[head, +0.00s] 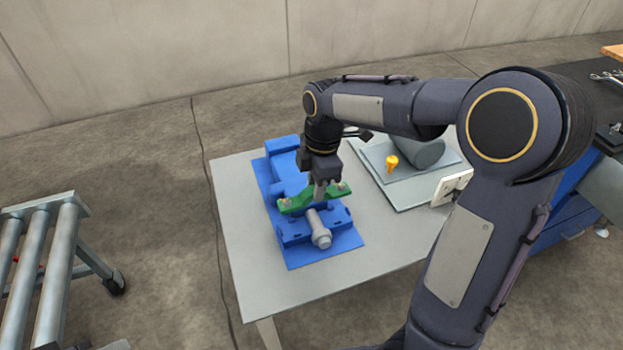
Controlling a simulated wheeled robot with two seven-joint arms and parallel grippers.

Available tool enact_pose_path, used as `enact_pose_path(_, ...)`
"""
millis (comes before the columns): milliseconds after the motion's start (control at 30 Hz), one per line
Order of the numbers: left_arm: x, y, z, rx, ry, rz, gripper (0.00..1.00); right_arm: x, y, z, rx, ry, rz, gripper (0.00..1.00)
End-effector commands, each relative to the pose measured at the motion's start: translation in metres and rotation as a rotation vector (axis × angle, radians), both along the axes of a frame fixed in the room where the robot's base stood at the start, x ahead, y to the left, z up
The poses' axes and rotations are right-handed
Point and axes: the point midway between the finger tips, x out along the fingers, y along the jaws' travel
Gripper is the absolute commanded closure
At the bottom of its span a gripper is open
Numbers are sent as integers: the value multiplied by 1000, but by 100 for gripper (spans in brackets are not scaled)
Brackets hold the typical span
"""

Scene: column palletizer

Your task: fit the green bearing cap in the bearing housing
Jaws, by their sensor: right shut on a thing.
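The green bearing cap (299,203) is in the head view, over the blue bearing housing (291,234) on the grey table. My right gripper (319,192) points down from above and is shut on the middle of the cap. The cap lies across a grey shaft (313,222) that runs along the housing toward the front. I cannot tell whether the cap touches the housing or is just above it. My gripper hides part of the cap and of the housing behind it. My left gripper is not in view.
A grey board (400,190) with an orange-yellow piece (392,163) and a grey cylinder (424,152) lies to the right of the housing. A small white panel (447,190) stands near it. A roller conveyor (45,260) is at the left. The table's left front (265,290) is clear.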

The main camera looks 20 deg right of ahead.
Motion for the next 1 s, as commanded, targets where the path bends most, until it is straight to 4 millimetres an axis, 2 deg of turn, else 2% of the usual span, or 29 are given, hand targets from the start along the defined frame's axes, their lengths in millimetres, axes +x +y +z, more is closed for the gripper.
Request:
enact_pose_path(267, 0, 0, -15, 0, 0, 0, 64, 0, 0, -16, 1, -2, 0, 100)
enact_pose_path(733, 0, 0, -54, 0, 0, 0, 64, 0, 0, -60, 1, -3, -1, 100)
enact_pose_path(1000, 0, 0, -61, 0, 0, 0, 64, 0, 0, -69, 1, -3, -1, 100)
